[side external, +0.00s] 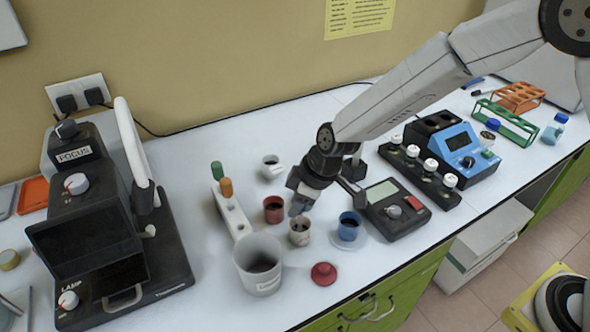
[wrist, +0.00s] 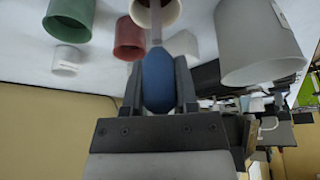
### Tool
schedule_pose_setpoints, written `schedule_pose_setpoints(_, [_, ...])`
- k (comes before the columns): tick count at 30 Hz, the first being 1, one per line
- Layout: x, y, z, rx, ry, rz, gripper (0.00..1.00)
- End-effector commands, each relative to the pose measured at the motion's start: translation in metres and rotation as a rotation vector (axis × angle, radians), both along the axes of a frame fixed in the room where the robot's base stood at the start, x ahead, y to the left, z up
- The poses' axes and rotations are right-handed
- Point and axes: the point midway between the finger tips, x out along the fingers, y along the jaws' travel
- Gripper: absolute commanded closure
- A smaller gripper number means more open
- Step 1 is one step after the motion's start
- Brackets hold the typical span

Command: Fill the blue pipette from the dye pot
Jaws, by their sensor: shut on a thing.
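My gripper (side external: 300,205) points down above the cream pot (side external: 299,240), which holds dark contents. In the wrist view, my gripper (wrist: 158,90) is shut on the blue bulb of the pipette (wrist: 158,82). The pale stem runs from the bulb toward the cream pot (wrist: 168,14) and overlaps its mouth. I cannot tell whether the tip touches the contents. The pipette is hard to make out in the side view. A red pot (side external: 273,214) with dark contents stands just left of the cream pot. No label shows which pot is the dye pot.
A large white beaker (side external: 262,276) stands in front. A red lid (side external: 323,273) lies near it. A white rack (side external: 232,214) and small white cup (side external: 271,172) are close by.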

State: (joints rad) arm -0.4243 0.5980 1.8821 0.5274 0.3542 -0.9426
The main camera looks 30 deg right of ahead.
Motion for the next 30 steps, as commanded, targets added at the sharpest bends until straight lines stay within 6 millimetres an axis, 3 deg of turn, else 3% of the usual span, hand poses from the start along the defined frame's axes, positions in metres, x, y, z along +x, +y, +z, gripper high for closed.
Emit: schedule_pose_setpoints(30, [0.0,0.0,0.043,0.0,-0.002,0.001,0.71])
